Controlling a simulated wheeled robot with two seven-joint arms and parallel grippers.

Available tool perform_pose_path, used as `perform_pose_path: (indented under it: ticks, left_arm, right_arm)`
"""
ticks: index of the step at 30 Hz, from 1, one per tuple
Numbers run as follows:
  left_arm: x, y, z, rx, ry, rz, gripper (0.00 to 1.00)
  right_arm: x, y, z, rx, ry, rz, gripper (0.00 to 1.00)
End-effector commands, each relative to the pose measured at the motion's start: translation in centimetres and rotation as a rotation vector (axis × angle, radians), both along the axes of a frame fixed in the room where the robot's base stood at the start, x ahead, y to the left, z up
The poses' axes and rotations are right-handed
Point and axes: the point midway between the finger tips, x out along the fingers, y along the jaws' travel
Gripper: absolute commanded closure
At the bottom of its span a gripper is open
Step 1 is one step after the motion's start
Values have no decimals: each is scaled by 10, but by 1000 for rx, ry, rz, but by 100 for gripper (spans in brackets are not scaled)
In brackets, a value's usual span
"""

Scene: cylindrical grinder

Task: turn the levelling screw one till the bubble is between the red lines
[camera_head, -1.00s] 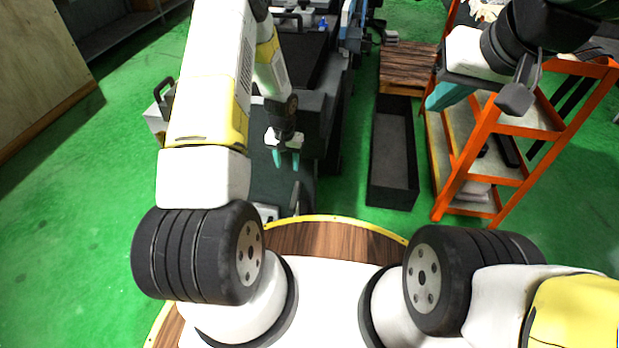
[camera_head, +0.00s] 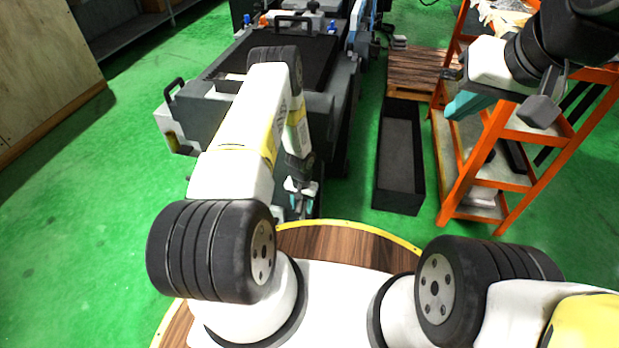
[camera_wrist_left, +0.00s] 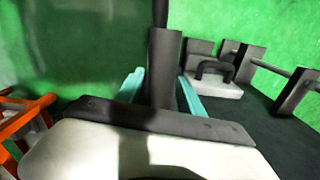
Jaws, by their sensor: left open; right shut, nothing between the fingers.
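My left gripper (camera_head: 302,194) is low beside the near end of the grey grinder (camera_head: 318,112), partly hidden by my left arm. In the left wrist view its teal fingers (camera_wrist_left: 161,92) are apart, with a dark grey upright post (camera_wrist_left: 163,65) between them in the picture. I cannot tell whether the fingers touch the post, or whether it is the levelling screw. The bubble and the red lines cannot be made out in either view. My right gripper (camera_head: 466,101) is shut and empty, in front of the orange shelf.
An orange shelf rack (camera_head: 500,150) stands at the right. A long dark open trough (camera_head: 399,208) and a wooden pallet (camera_head: 415,68) lie between it and the grinder. The left wrist view shows a pale block with a black handle (camera_wrist_left: 213,88). Green floor at left is clear.

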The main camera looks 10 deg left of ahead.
Motion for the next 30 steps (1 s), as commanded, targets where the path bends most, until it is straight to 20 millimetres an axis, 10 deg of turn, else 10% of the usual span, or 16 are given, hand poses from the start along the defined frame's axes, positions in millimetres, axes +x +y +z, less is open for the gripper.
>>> perform_pose_path:
  ticks: [8, 15, 30]
  left_arm:
    - [0, 0, -1, 0, 0, 0, 57]
    - [0, 0, -1, 0, 0, 0, 100]
    - [0, 0, -1, 0, 0, 1, 100]
  right_arm:
    - [0, 0, 0, 0, 0, 0, 100]
    - [0, 0, 0, 0, 0, 0, 100]
    - [0, 0, 0, 0, 0, 0, 100]
